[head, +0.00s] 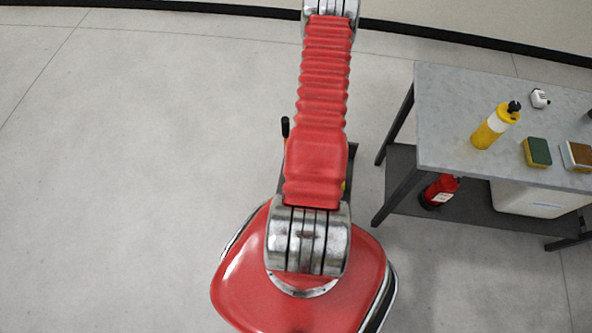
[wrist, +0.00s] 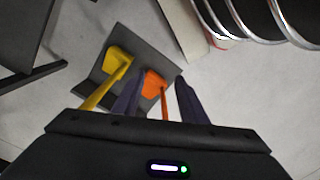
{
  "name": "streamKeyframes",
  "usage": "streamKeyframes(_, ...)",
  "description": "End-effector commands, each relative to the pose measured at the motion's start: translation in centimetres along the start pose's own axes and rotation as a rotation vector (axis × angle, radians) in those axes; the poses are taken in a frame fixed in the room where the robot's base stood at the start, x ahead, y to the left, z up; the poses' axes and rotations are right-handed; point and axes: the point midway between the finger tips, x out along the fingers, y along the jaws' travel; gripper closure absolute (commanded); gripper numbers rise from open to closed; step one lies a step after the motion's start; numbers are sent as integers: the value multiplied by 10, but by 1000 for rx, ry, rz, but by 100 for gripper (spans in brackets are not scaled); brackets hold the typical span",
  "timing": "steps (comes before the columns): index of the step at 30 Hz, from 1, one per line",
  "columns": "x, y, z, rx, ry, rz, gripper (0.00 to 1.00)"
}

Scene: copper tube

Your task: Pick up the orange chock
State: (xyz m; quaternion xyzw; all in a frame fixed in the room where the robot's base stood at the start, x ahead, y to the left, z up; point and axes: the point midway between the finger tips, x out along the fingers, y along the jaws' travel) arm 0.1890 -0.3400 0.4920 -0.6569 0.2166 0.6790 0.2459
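In the wrist view the orange chock (wrist: 154,83) has a blocky head and a thin orange handle (wrist: 165,106) running toward the camera. It is by a dark grey panel or stand (wrist: 152,50). My gripper (wrist: 160,77) is open, with one dark purple finger on each side of the orange chock in the picture. I cannot tell how far the fingers are from it in depth, and no contact shows. In the head view my red arm hides my gripper and the orange chock.
A yellow chock (wrist: 119,60) with a similar handle is just left of the left finger. Silver-edged dark curved parts (wrist: 255,20) fill the top right. In the head view a grey-topped table (head: 450,120) stands right, with a yellow bottle (head: 490,128) and a red extinguisher (head: 439,190) below. Left floor is clear.

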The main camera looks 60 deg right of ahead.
Motion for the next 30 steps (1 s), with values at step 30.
streamKeyframes(30, 200, -44, 23, -19, 678, -125, 61)
